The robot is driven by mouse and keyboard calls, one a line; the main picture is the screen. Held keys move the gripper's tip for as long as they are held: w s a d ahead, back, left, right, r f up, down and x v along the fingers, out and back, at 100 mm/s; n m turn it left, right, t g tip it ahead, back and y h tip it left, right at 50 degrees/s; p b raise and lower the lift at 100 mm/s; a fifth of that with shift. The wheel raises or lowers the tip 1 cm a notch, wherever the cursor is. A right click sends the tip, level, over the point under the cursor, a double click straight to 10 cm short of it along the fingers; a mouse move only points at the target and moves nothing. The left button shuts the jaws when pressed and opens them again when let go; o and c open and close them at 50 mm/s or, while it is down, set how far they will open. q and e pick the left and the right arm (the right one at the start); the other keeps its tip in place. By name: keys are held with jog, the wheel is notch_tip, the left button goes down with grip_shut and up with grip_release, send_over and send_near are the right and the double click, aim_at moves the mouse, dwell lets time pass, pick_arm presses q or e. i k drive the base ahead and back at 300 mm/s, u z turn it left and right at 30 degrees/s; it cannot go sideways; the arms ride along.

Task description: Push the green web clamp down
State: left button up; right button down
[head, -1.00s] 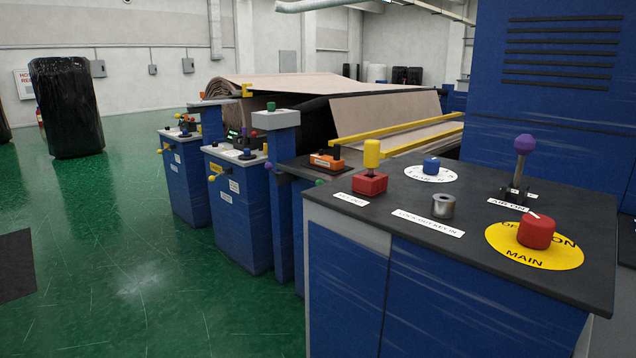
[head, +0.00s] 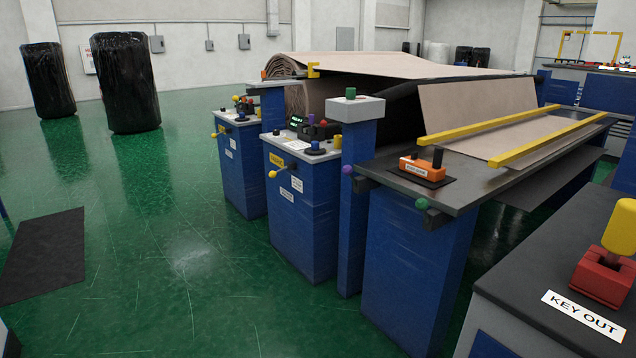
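Two green parts show in the head view, and I cannot tell for sure which is the web clamp. A green ball knob (head: 422,204) sticks out from the front edge of a dark-topped table (head: 470,185). A small green button (head: 350,93) stands on the grey cap of a blue post to its left. A purple knob (head: 347,169) sits beside that post. Two yellow bars (head: 487,125) run along the web table, across the brown sheet (head: 478,108). Neither of my grippers is in view.
A console with a red-based yellow knob (head: 618,228) and a KEY OUT label stands at the right front. Blue control boxes (head: 300,215) stand left of the post. Black wrapped rolls (head: 125,82) stand at the back left.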

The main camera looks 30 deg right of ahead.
aim_at(421, 204)
jog(key=z, duration=0.05)
jog(key=i, duration=1.55)
jog(key=z, duration=1.45)
jog(key=i, duration=0.75)
jog(key=z, duration=0.7)
